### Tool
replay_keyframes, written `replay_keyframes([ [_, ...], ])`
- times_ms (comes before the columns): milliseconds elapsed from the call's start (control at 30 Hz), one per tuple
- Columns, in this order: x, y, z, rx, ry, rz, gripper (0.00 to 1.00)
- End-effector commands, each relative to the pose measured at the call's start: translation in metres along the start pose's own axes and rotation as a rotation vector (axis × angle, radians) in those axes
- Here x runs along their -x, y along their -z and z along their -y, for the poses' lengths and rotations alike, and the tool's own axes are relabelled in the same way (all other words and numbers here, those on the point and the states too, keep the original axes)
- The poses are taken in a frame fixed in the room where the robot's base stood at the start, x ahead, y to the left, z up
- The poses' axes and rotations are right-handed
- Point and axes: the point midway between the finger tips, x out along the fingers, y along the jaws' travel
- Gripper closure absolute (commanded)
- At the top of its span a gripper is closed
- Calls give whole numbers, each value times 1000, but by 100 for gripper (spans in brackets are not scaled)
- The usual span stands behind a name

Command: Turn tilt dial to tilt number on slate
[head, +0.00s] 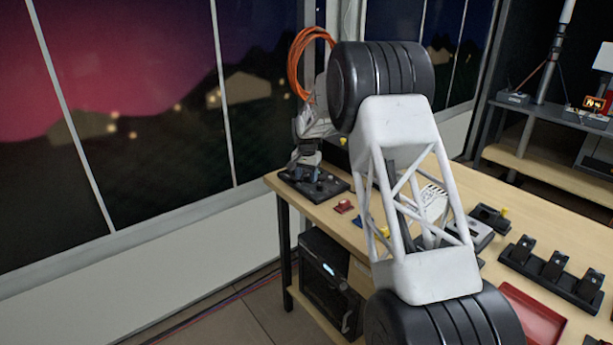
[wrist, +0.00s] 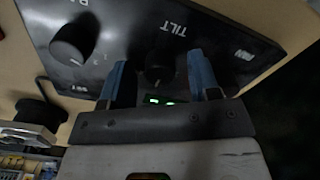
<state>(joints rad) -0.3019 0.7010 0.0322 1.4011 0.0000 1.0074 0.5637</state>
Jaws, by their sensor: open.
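The black control panel (wrist: 125,25) fills the upper wrist view, and stands at the table's far left corner in the head view (head: 318,185). A round black dial (wrist: 160,62) sits below the word TILT on it. My gripper (wrist: 157,76) is open, with one blue finger on each side of this dial; I cannot tell whether they touch it. In the head view my gripper (head: 308,160) is just above the panel, small and partly hidden by my arm. A white card with a striped edge (head: 434,200), perhaps the slate, lies behind my arm; its writing is unreadable.
Another black knob (wrist: 73,42) is left of the TILT dial. A green-lit display (wrist: 158,100) shows between the fingers, unreadable. Small red (head: 344,206) and blue items lie near the panel. A black charger rack (head: 552,270) and red tray (head: 530,315) are on the table's right.

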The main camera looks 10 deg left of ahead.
Motion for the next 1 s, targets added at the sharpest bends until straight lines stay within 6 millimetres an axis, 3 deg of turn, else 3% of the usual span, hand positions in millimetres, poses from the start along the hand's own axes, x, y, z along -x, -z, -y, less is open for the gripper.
replay_keyframes([
  [300, -1, 0, 0, 0, 0, 0, 45],
  [633, -1, 0, 0, 0, 0, 0, 93],
  [1000, -1, 0, 0, 47, 0, -1, 93],
])
